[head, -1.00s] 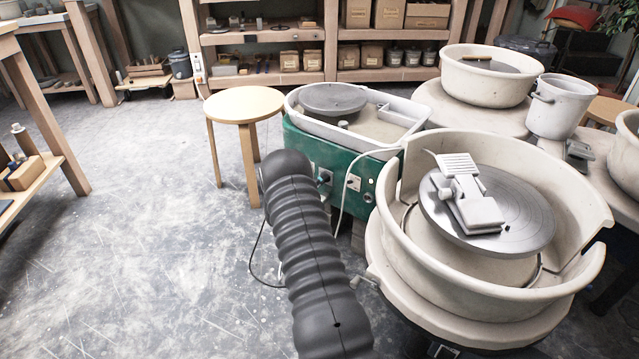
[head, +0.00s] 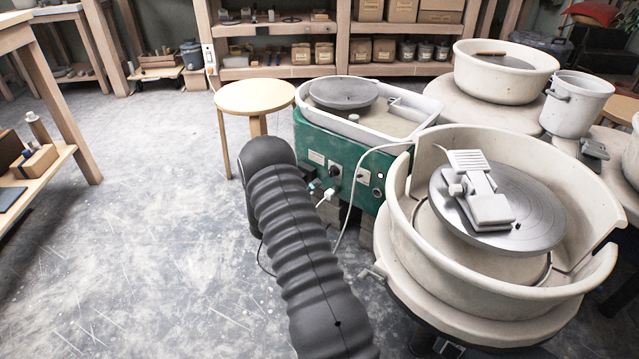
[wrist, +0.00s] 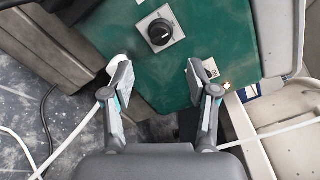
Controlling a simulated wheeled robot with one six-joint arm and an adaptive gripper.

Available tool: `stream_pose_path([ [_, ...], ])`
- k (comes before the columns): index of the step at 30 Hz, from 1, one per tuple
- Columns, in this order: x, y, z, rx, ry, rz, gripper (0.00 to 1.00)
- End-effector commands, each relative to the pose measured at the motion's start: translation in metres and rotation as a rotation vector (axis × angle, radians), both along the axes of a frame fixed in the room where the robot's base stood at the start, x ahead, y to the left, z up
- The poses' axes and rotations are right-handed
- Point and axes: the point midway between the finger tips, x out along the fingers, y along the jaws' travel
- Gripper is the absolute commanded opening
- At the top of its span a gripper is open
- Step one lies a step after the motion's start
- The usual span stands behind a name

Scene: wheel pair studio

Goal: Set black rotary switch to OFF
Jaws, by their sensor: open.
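The black rotary switch (wrist: 160,31) sits on a pale square plate on the green front panel (wrist: 210,25) of the pottery wheel. In the head view the black switch (head: 335,173) shows on the green housing, just right of my arm. My gripper (wrist: 159,84) is open and empty in the wrist view. Its two fingers stand apart, with the switch beyond the fingertips and roughly centred between them. I cannot read the switch's setting. In the head view my arm covers the gripper.
A white cable (head: 354,185) hangs in front of the green panel. A large cream wheel basin (head: 400,235) stands close on the right. A round wooden stool (head: 254,97) stands behind my arm. The floor on the left is clear.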

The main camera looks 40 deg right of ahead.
Motion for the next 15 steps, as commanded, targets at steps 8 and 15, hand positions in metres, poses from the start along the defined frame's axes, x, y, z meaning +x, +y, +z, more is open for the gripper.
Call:
stream_pose_path([
  [8,-0.005,0.018,0.0,0.0,0.001,0.0,0.59],
  [15,-0.005,0.019,0.001,0.0,0.001,0.0,0.59],
])
